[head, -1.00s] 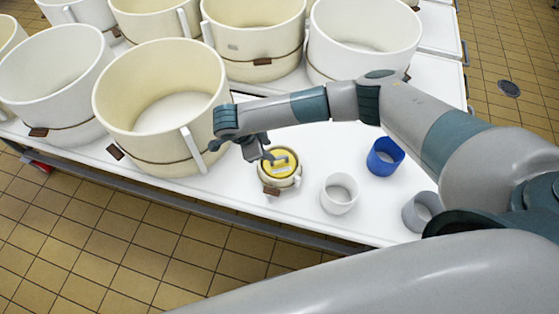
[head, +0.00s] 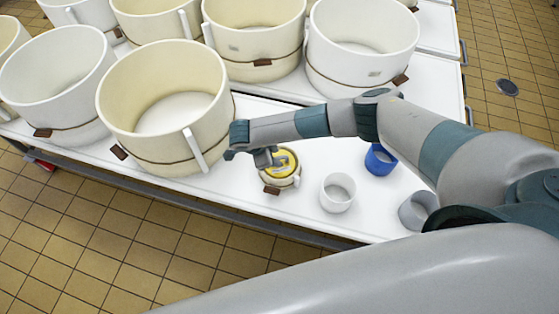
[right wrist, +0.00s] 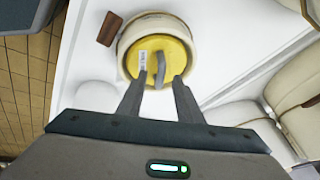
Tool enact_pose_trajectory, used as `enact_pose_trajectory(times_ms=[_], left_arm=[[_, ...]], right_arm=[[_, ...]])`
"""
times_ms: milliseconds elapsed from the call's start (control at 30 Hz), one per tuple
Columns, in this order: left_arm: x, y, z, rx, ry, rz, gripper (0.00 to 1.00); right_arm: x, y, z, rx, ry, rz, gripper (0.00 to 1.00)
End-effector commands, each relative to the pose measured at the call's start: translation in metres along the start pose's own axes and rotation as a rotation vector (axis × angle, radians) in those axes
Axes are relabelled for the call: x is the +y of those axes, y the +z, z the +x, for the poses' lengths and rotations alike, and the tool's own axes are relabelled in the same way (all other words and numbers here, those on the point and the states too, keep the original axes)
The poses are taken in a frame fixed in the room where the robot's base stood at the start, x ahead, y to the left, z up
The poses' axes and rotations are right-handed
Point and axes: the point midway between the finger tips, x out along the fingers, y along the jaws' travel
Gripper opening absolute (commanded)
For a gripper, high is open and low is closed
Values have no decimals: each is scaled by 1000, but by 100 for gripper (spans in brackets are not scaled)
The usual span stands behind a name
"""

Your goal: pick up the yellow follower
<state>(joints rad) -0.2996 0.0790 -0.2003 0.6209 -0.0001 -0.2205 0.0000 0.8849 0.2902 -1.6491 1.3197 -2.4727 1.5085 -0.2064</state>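The yellow follower (head: 279,164) is a round yellow disc with a grey handle, lying in the mouth of a small cream vat (head: 283,181) near the table's front edge. In the right wrist view the yellow follower (right wrist: 158,60) shows a white label beside its raised grey handle (right wrist: 160,70). My right gripper (head: 273,158) is over the near part of the disc. In the right wrist view its two fingers (right wrist: 159,84) are apart, with the handle ahead of and between their tips; nothing is held. I cannot tell whether the tips touch the disc. My left gripper is not in view.
Large cream vats (head: 165,105) stand close to the left and behind my right gripper. To the right on the white table (head: 312,221) are a white cup (head: 338,192), a blue cup (head: 380,160) and a grey cup (head: 418,210). A brown tag (right wrist: 109,28) hangs by the small vat.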

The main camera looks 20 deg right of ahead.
Motion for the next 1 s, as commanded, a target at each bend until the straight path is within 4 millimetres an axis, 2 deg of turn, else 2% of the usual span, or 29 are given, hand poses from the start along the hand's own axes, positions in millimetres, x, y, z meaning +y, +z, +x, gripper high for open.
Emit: enact_pose_trajectory(times_ms=[200,700,767,833,867,1000], left_arm=[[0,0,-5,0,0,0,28],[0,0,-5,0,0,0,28],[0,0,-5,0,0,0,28],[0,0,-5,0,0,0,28],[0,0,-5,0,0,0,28],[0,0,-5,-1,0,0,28]], right_arm=[[-1,0,18,0,0,1,33],[-1,0,20,-1,-1,1,33],[-1,0,20,-1,-1,1,21],[-1,0,20,-1,-1,1,4],[-1,0,20,-1,-1,1,0],[-1,0,20,-1,-2,1,0]])
